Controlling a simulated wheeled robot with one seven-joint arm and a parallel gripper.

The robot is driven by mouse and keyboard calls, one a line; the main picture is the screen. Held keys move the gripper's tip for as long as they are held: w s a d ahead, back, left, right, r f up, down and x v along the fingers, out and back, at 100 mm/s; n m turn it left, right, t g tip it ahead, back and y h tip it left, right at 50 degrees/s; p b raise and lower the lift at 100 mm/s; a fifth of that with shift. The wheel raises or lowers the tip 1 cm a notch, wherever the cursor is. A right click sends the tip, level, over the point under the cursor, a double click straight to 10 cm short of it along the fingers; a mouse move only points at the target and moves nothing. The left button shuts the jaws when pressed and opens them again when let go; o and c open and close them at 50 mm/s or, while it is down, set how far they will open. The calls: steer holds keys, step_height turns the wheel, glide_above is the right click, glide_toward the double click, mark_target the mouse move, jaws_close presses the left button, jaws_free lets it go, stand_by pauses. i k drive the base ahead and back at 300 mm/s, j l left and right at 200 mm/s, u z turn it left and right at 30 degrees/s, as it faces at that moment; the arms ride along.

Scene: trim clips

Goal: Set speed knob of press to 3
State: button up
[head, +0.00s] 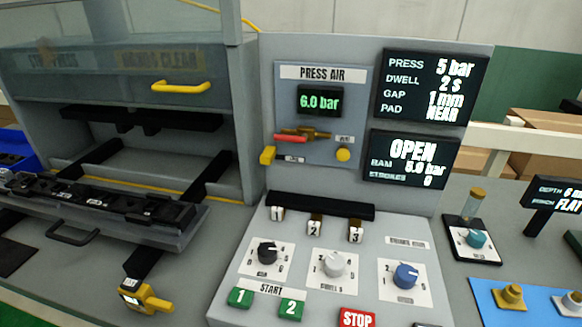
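The press panel has a black knob (267,253), a light grey knob (334,265) and a blue knob (406,276) in a row, each on a white dial plate. The light grey knob's caption looks like dwell; the other captions are too small to read. A teal knob (476,239) sits on a separate small unit to the right. I cannot tell which knob is speed or read any pointer setting. The upper screen (433,87) shows press 5 bar, dwell 2 s, gap 1 mm, pad near. My gripper is not in view.
Green start buttons (291,308) and a red stop button (356,317) are below. A black tray (95,207) sticks out at left; a yellow device (146,299) lies in front.

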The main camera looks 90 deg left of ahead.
mark_target(405, 276)
steer(key=u, duration=1.8)
